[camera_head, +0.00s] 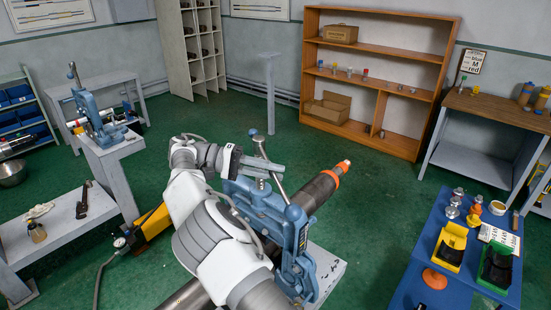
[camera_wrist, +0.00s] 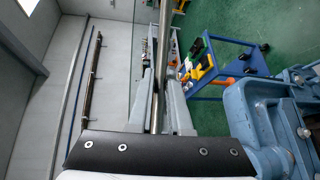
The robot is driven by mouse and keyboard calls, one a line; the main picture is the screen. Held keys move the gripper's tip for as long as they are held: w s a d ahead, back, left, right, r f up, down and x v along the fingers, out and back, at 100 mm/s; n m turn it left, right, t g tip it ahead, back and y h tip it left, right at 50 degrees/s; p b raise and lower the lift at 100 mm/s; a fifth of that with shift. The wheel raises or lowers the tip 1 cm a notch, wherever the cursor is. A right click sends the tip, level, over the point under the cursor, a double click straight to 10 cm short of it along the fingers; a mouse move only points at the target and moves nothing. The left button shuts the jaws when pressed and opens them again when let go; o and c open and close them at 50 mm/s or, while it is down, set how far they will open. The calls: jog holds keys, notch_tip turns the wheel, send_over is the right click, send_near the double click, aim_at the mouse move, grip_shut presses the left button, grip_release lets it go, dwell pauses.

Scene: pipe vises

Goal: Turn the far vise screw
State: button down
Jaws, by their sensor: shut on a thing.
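In the head view, a blue vise (camera_head: 265,205) stands in the middle and holds a dark pipe (camera_head: 315,193) with an orange ring near its end. A steel handle bar (camera_head: 257,140) with a rounded end leans above the vise, at its screw. My gripper (camera_head: 268,169) is at the bar with its fingers shut on it. In the wrist view, the bar (camera_wrist: 157,105) runs between the fingers of my gripper (camera_wrist: 161,95). The blue vise (camera_wrist: 262,125) is at the right there. A second blue vise (camera_head: 92,118) stands on a bench at the left, apart from my gripper.
A blue cart (camera_head: 425,235) with yellow and green bins is at the right. A wooden shelf (camera_head: 375,55) stands at the back, with a grey post (camera_head: 270,95) left of it. A low grey bench (camera_head: 65,225) is at the left. Green floor is clear between them.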

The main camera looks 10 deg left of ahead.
jog(key=shift+a+r+p, duration=0.15)
jog(key=shift+r+p, duration=0.15)
jog(key=shift+r, duration=0.2)
jog(key=c, duration=0.8)
grip_release()
jog(key=shift+s, duration=0.1)
jog(key=shift+c, duration=0.2)
jog(key=shift+f, duration=0.2)
